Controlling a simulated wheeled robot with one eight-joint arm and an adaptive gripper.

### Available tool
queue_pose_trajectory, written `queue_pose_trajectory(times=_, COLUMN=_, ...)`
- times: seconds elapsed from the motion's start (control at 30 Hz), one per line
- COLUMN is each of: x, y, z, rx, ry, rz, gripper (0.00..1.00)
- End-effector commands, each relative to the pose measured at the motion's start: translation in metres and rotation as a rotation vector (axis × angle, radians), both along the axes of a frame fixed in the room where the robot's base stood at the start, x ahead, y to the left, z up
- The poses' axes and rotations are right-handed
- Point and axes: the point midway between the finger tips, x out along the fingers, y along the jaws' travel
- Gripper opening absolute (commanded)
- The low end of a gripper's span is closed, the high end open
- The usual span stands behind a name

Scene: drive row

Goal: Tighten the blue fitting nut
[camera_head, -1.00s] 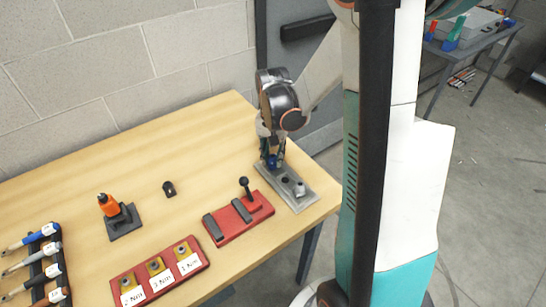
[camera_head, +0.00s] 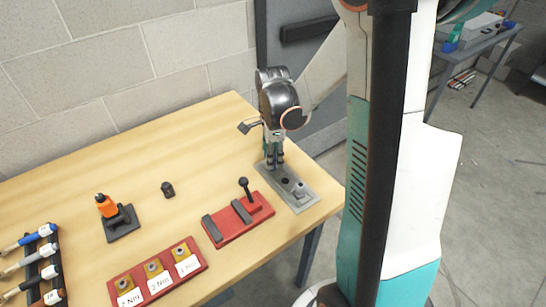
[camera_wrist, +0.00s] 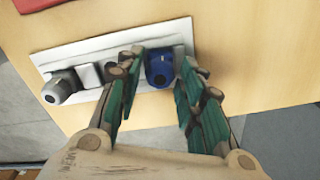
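The blue fitting nut (camera_wrist: 159,70) is on the grey fitting plate (camera_head: 302,203), which lies at the right end of the bench. In the wrist view the plate (camera_wrist: 60,52) is pale, and the nut sits between the two green fingers of my gripper (camera_wrist: 160,53). A fingertip is close beside the nut on each side; whether both touch it is not clear. In the head view my gripper (camera_head: 274,164) points down at the far end of the plate, and its fingers hide the nut. A grey fitting (camera_head: 299,189) stands at the plate's near end.
A red base with a black lever (camera_head: 244,188) lies just left of the plate. A red holder with labelled yellow blocks (camera_head: 158,278), an orange-handled tool on a stand (camera_head: 107,207), a small black part (camera_head: 168,189) and a rack of screwdrivers (camera_head: 46,267) are further left. The bench (camera_head: 200,140) is clear behind.

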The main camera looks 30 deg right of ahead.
Motion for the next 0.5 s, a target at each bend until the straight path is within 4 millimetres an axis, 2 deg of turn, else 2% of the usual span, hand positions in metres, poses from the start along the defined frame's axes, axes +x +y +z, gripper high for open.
queue_pose_trajectory(times=0.03, x=0.0001, y=0.0, z=0.0001, rx=0.0, ry=0.0, rz=0.001, gripper=0.55)
queue_pose_trajectory(times=0.13, x=0.0001, y=0.0, z=0.0002, rx=0.0, ry=0.0, rz=0.002, gripper=0.77)
queue_pose_trajectory(times=0.17, x=0.0001, y=0.0, z=0.0002, rx=0.0, ry=0.0, rz=0.002, gripper=0.82)
queue_pose_trajectory(times=0.5, x=0.0001, y=0.0001, z=0.0004, rx=0.0, ry=0.0, rz=0.004, gripper=0.82)
